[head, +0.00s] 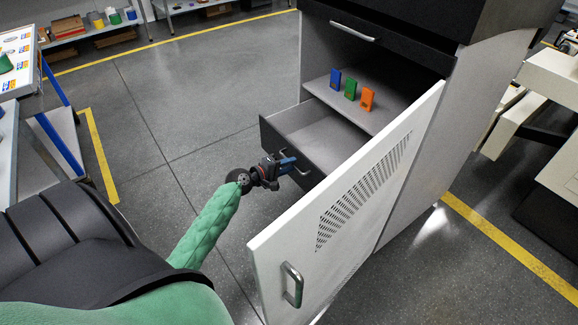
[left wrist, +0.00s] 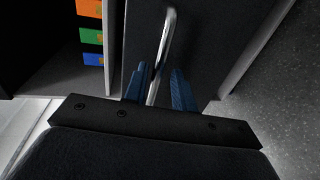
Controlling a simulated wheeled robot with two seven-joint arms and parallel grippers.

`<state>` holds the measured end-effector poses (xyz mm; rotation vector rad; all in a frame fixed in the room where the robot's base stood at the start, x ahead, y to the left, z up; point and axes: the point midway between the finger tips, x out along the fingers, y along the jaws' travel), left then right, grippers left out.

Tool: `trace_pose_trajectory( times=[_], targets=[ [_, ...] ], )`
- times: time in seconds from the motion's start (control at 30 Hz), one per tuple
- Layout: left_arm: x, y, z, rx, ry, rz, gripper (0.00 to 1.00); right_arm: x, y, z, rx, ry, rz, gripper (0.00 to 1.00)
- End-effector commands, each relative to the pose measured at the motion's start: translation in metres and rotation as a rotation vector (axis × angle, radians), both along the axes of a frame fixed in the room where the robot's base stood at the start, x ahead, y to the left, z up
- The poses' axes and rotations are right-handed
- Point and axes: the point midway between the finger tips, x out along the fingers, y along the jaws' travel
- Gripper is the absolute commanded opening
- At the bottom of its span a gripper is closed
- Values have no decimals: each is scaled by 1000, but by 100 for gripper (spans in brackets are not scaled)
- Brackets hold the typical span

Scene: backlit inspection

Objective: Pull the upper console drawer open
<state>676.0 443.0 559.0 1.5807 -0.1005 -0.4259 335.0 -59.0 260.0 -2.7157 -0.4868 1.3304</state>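The console (head: 430,160) stands right of centre in the head view. A dark front with a silver bar handle (head: 352,31) sits flush at its top. Below the shelf with coloured blocks, a dark drawer (head: 283,146) stands out of the console, its grey inside showing. Its silver handle (head: 302,168) is at my left gripper (head: 287,163). In the left wrist view, the blue fingers of my left gripper (left wrist: 161,82) are apart, one on each side of the bar handle (left wrist: 166,38). A gap shows beside the right finger. My right gripper is not in view.
A white perforated door (head: 350,215) stands open right of the drawer. Blue (head: 335,79), green (head: 350,89) and orange (head: 367,99) blocks stand on the shelf (head: 385,117). A bench (head: 22,75) is at the left. The floor left of the console is clear.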

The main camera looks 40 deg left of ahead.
Motion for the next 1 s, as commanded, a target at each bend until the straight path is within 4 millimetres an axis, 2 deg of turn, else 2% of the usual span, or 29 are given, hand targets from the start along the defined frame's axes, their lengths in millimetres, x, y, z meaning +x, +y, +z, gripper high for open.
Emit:
trace_pose_trajectory(
  times=[0.5, 0.7, 1.0],
  targets=[
    [-59, 20, 11, 0, 2, -1, 27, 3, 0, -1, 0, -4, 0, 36],
    [-68, 23, 13, 0, 2, 0, 27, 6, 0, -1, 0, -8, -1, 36],
    [-68, 24, 14, 0, 2, -1, 27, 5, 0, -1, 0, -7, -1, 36]
  ],
)
